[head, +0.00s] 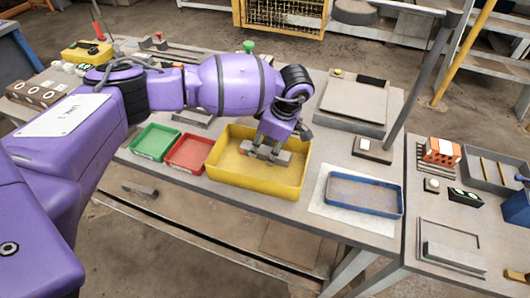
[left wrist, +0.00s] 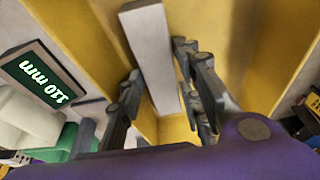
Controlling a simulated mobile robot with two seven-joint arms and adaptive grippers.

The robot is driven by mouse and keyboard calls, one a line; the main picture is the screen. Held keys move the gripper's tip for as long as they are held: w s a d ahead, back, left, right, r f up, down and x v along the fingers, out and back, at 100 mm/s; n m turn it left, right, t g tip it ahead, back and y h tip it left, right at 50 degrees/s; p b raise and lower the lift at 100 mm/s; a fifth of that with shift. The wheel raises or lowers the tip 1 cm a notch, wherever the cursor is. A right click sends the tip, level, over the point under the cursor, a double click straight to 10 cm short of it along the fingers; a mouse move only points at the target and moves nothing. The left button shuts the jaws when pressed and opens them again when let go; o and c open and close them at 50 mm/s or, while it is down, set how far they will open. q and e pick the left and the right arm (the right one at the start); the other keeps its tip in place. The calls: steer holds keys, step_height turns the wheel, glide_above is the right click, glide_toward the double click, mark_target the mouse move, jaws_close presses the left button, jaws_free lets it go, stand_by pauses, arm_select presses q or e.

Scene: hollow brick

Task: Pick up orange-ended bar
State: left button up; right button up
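A plain grey bar (left wrist: 150,40) lies in the yellow bin (head: 232,177), and the bin's walls fill much of the left wrist view. My left gripper (head: 266,148) reaches down into the bin from above. In the left wrist view its fingers (left wrist: 157,68) stand on either side of the bar, with narrow gaps showing, so it looks open around the bar. In the head view, a bar end (head: 283,157) shows beside the fingers, with a faint reddish tint; I cannot clearly tell an orange end. My right gripper is not in view.
A red tray (head: 171,165) and a green tray (head: 141,153) stand left of the bin. A blue tray (head: 362,208) on a white sheet stands to its right. An orange hollow brick (head: 441,155) is on the right-hand table. A sign reads "110 mm" (left wrist: 40,75).

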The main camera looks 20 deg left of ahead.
arm_select(q)
jaws_close()
steer(key=shift+r, duration=0.1)
steer(key=shift+r, duration=0.1)
